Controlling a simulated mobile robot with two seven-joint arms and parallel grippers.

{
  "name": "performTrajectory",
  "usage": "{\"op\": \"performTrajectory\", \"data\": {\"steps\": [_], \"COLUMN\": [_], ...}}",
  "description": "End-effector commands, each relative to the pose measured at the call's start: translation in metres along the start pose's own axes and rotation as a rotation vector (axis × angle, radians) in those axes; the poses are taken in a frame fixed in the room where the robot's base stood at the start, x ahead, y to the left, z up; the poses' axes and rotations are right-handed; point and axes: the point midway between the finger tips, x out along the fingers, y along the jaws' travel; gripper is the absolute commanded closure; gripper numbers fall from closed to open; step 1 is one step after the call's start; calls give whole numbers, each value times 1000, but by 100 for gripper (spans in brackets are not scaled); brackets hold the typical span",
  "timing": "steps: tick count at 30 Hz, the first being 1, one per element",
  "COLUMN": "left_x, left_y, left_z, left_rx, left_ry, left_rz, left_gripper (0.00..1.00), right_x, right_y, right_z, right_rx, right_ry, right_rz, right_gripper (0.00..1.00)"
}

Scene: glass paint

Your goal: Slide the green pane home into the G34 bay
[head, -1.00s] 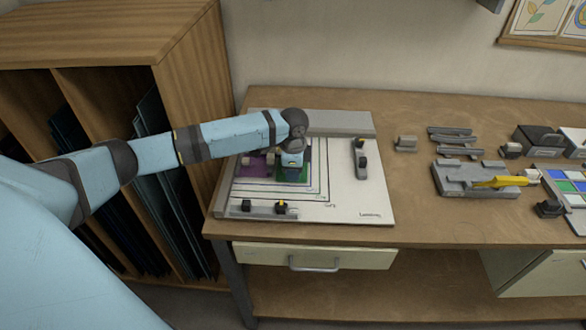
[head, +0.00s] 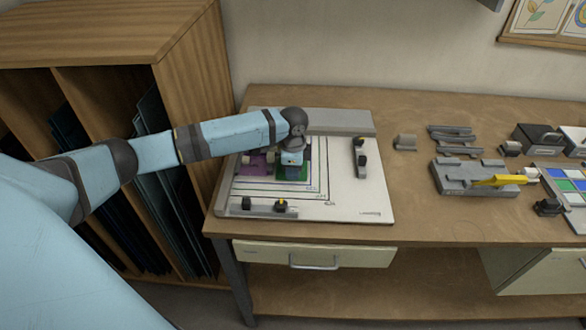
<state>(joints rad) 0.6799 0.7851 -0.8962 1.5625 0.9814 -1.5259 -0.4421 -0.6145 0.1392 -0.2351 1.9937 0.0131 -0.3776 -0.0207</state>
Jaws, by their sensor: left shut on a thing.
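The green pane (head: 301,173) lies on the white board (head: 352,205), partly hidden under my left gripper (head: 291,168). The gripper points down over the pane and is shut, apparently on the pane or a grip on it; the fingertips are hard to make out. A purple pane (head: 256,163) lies just left of the green one, with a small pale block on it. Nested printed outlines run around the lower right of the panes. I cannot read the G34 label at this size. My right gripper is not in view.
A grey bar (head: 340,121) runs along the board's back. A clamp-like stop (head: 361,158) stands at right, and a rail with black knobs (head: 263,208) along the front. Farther right are a grey fixture with a yellow handle (head: 495,181) and a coloured sample tray (head: 566,187).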

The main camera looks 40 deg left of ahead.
Motion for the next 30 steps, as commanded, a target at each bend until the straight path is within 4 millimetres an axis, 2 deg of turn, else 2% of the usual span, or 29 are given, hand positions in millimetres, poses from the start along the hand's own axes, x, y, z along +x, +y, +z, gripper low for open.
{"op": "performTrajectory", "data": {"steps": [30], "left_x": [0], "left_y": [-11], "left_z": [11], "left_rx": [0], "left_ry": [0], "left_rz": [0], "left_gripper": [100], "right_x": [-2], "right_y": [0], "right_z": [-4], "right_rx": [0], "right_ry": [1], "right_rz": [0], "right_gripper": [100]}}
